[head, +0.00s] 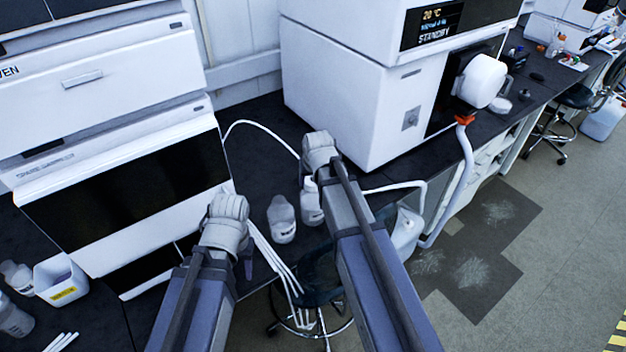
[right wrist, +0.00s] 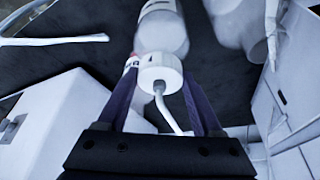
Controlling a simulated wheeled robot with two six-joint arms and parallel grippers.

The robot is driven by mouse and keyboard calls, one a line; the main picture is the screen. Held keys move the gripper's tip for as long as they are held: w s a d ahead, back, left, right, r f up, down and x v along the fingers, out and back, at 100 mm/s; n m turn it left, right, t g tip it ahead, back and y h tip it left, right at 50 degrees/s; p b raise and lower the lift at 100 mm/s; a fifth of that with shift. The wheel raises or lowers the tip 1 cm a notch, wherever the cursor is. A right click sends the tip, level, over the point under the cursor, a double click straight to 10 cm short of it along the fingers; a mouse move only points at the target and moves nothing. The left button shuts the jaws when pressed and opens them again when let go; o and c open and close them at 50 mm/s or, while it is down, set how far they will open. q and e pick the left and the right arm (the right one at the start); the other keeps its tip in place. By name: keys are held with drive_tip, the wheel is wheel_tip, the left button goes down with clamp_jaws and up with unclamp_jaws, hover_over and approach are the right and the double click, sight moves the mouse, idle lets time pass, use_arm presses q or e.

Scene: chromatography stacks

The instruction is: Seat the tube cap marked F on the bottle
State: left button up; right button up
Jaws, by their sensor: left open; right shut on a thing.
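In the right wrist view a white cap (right wrist: 160,72) with a grey fitting and a white tube sits between the fingers of my right gripper (right wrist: 159,78), which is shut on it. A dark mark shows on the cap, but I cannot read it. A translucent bottle (right wrist: 163,35) lies just beyond the cap; I cannot tell whether they touch. In the head view two whitish bottles, one at left (head: 282,220) and one at right (head: 311,204), stand near the bench edge, below my right wrist. That wrist hides the right fingers and the cap. My left gripper (head: 246,264) is open, mostly hidden by its wrist.
White instruments stand at left (head: 110,170) and behind right (head: 350,100). A white tube (head: 265,123) arches over the dark bench between them. Several white tubes (head: 275,262) hang at the front edge above a stool (head: 318,285). A white bin (head: 62,280) stands at lower left.

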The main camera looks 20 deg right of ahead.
drive_tip(key=shift+f+b, duration=0.3)
drive_tip(key=shift+f, duration=0.05)
drive_tip(key=o, duration=1.4)
drive_tip(key=shift+o, duration=0.2)
drive_tip(key=shift+r, duration=0.1)
drive_tip(key=shift+r+p, duration=3.45)
drive_tip(key=shift+p, duration=0.15)
